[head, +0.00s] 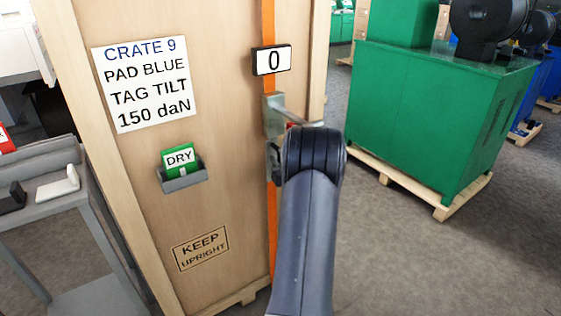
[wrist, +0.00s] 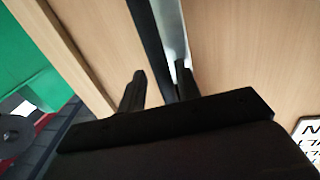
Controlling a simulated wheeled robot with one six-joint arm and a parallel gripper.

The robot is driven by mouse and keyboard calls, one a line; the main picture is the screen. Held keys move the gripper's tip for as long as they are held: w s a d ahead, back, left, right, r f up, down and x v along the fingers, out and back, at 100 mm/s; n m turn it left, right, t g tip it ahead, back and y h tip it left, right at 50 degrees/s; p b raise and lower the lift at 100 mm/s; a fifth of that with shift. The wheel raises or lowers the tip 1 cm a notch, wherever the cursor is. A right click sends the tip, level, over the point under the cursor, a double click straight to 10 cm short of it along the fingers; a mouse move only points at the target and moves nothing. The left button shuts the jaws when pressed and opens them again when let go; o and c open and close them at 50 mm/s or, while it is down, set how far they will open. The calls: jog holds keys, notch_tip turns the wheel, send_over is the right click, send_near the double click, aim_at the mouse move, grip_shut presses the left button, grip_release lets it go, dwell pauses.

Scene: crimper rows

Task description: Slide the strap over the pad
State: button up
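An orange strap (head: 269,200) runs vertically down the wooden crate (head: 225,215) in the head view. A grey metal edge piece (head: 276,115) sits on the strap at mid-height, partly behind my arm. I cannot pick out a blue pad in either view. My gripper is hidden behind my arm in the head view. In the wrist view its two black fingers (wrist: 160,76) are apart, close to the crate. A dark strip (wrist: 150,45) and a pale metallic strip (wrist: 172,35) run up between or just behind them. A gap shows beside the left finger; no firm hold is visible.
The crate bears a sign (head: 146,83), a display (head: 271,60) reading 0 and a green DRY card (head: 179,160) in a grey holder. A grey cart (head: 95,215) stands left. A green cabinet (head: 425,115) on a pallet stands right. Floor between is clear.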

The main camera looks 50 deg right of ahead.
jog(key=b+v, duration=0.1)
jog(key=v, duration=0.9)
jog(key=shift+s+a, duration=0.2)
jog(key=shift+s, duration=0.15)
jog(key=p+x, duration=0.1)
jog(key=x, duration=1)
jog(key=shift+a, duration=0.1)
jog(key=shift+w+a, duration=0.15)
jog(key=shift+a, duration=0.5)
